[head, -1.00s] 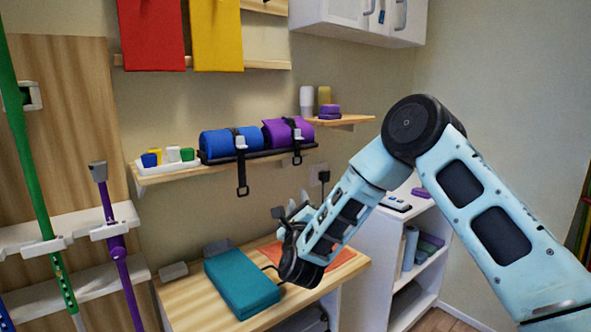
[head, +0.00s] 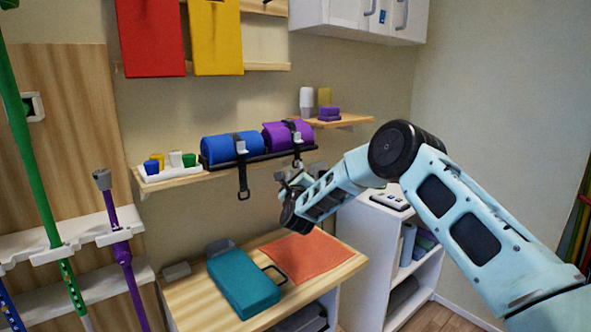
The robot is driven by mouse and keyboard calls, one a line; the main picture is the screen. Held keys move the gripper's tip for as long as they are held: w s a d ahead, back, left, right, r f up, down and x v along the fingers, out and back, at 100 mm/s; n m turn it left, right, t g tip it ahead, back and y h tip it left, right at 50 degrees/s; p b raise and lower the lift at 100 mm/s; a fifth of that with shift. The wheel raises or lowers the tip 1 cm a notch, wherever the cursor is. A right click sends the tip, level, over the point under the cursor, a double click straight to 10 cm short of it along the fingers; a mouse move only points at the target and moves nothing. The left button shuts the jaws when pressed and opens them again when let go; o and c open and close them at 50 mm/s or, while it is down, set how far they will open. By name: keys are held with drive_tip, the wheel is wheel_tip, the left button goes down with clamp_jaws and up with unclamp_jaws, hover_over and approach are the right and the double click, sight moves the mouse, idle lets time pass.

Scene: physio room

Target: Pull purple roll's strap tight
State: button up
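The purple roll (head: 275,137) lies at the right end of a black rack on the wall shelf. Its black strap (head: 297,148) runs over the roll, through a pale buckle, and its tail hangs over the shelf's front edge. The blue roll (head: 216,149) lies left of it with its own strap (head: 243,181) hanging lower, ending in a loop. My gripper (head: 290,180) is just below and in front of the purple roll's strap tail. Its fingers look small and partly hidden by the wrist, so I cannot tell its opening or whether it touches the strap.
A white tray with small coloured cups (head: 168,168) stands at the shelf's left. A small corner shelf (head: 345,121) is at right. Below, a wooden table (head: 190,300) holds a teal case (head: 243,283) and an orange mat (head: 300,255). A white cabinet (head: 370,250) stands at right.

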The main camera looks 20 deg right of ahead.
drive_tip(key=shift+w+d+r, duration=0.1)
drive_tip(key=shift+w, duration=0.15)
clamp_jaws()
wheel_tip(320, 180, down, 7)
drive_tip(key=b, duration=0.8)
drive_tip(key=shift+r+b, duration=0.15)
drive_tip(key=shift+b, duration=0.2)
